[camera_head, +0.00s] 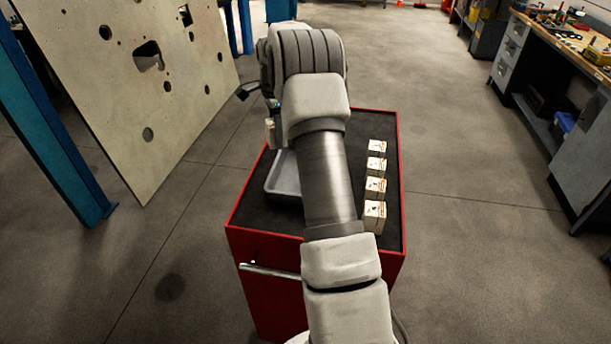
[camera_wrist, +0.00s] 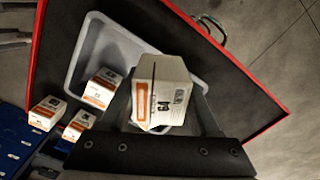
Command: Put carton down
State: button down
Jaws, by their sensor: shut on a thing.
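In the wrist view, my gripper (camera_wrist: 160,112) is shut on a white carton (camera_wrist: 165,84) with an orange band and the number 64. The held carton appears over the grey tray (camera_wrist: 84,52); its gap above the tray is hard to judge. Another white and orange carton (camera_wrist: 100,86) is seen at the tray's lower left part. In the head view, the tray (camera_head: 284,177) shows partly at the left of the cart top, and my arm hides the rest. The gripper is mostly hidden there behind my arm.
The red cart (camera_head: 262,228) has a dark top. Several cartons (camera_head: 375,190) stand in a row along its right side. A large perforated panel (camera_head: 140,90) stands left; a workbench (camera_head: 570,50) right.

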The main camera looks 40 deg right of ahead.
jog(key=d+m, duration=0.5)
jog(key=d, duration=0.2)
send_over(283, 184)
jog(key=s, duration=0.2)
jog(key=shift+m, duration=0.4)
jog(key=f, duration=0.6)
jog(key=shift+s+d+f, duration=0.1)
jog(key=shift+d, duration=0.3)
jog(key=shift+f+p, duration=0.5)
jog(key=shift+f, duration=1.45)
jog(key=shift+f, duration=0.2)
jog(key=shift+c, duration=0.6)
grip_release()
jog(key=shift+r, duration=0.15)
